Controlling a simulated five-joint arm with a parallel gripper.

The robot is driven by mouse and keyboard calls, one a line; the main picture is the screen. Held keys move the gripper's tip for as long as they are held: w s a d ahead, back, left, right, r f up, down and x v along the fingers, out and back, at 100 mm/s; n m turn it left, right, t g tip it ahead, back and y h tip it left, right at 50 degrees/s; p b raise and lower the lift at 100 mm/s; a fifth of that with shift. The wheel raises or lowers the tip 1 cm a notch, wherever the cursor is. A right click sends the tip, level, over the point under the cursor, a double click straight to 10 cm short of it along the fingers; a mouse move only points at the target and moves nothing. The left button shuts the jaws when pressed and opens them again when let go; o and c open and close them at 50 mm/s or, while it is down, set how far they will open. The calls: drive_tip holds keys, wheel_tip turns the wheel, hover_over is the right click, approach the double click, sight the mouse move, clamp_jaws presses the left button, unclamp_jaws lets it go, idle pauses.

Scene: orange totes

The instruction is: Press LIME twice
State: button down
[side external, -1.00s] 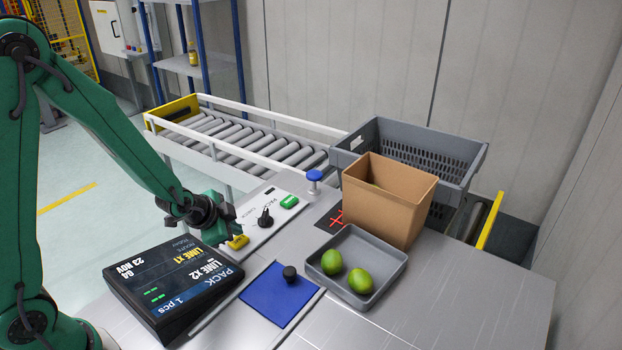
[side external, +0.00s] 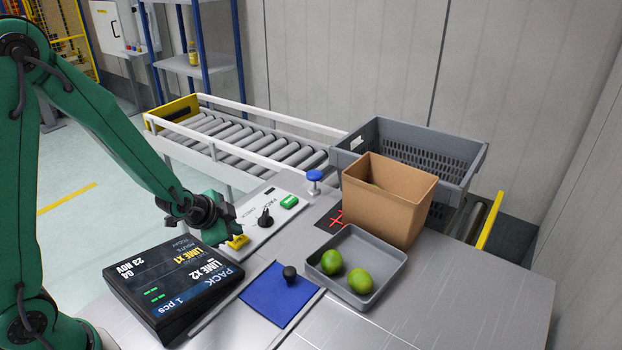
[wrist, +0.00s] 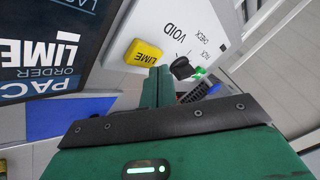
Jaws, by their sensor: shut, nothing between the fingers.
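The yellow LIME button (side external: 238,242) sits on the white control panel (side external: 262,226). Its label reads LIME in the wrist view (wrist: 143,53). My gripper (side external: 229,226) is shut and empty, with its fingertips close over the button in the side view. In the wrist view the shut fingers (wrist: 157,84) end just short of the button's face, which shows uncovered. I cannot tell whether they touch it. The black display (side external: 174,285) left of the panel reads PACK, LIME x2, LIME x1 and 1 pcs.
The panel also has a black knob (side external: 265,217) and a green button (side external: 289,201). A blue pad (side external: 275,303) with a black knob lies in front. A grey tray (side external: 393,262) holds two limes. A cardboard box (side external: 385,208), grey crate (side external: 430,140) and roller conveyor (side external: 235,136) stand behind.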

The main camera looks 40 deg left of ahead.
sight(235, 241)
drive_tip(key=shift+a+f, duration=0.1)
drive_tip(key=shift+f, duration=0.8)
idle(1.4)
drive_tip(key=shift+r, duration=0.9)
idle(0.3)
drive_tip(key=shift+r, duration=2.55)
drive_tip(key=shift+r, duration=0.1)
